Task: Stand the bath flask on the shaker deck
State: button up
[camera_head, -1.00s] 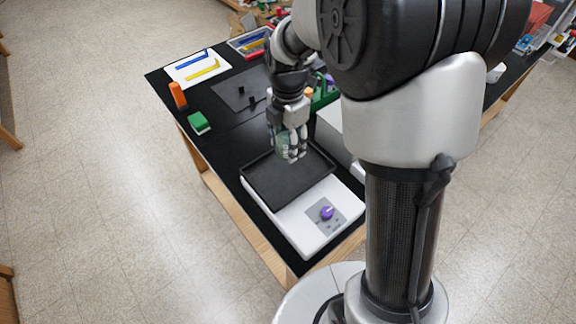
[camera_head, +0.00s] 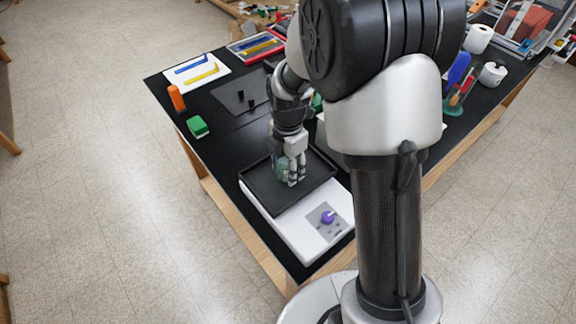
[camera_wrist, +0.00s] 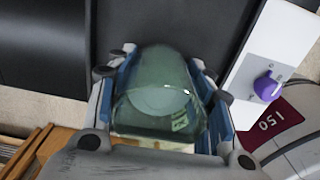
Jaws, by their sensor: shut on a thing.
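The bath flask (camera_head: 283,168) is greenish clear glass, and my gripper (camera_head: 291,172) is shut on it. In the wrist view the flask (camera_wrist: 160,95) fills the space between the two fingers of my gripper (camera_wrist: 165,100). The shaker has a black tray-like deck (camera_head: 258,186) with a raised rim, on a white body (camera_head: 300,235) with a purple knob (camera_head: 328,217). The flask looks upright over the deck, at or very near its surface. I cannot tell whether its base touches, as the fingers hide part of it.
An orange thing (camera_head: 176,98) and a green block (camera_head: 197,126) stand on the black bench left of the shaker. A dark mat (camera_head: 240,94) with small black pegs lies behind. Blue and yellow tools lie on a white sheet (camera_head: 180,76). The deck's left part is bare.

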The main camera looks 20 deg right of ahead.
jog(key=shift+f, duration=0.25)
jog(key=o, duration=1.1)
jog(key=shift+r, duration=0.1)
notch_tip(320, 180, up, 12)
jog(key=p, duration=0.3)
jog(key=s+r+m+t, duration=0.2)
jog(key=s+r+m, duration=0.8)
jog(key=s+m+t, duration=0.1)
jog(key=s+m, duration=0.3)
jog(key=s+r+m, duration=0.1)
jog(key=s+m, duration=0.3)
jog(key=s+m+t, duration=0.1)
jog(key=s+m, duration=0.3)
jog(key=shift+d+r+m+t, duration=0.1)
jog(key=shift+r+m+t, duration=0.2)
jog(key=shift+r, duration=0.1)
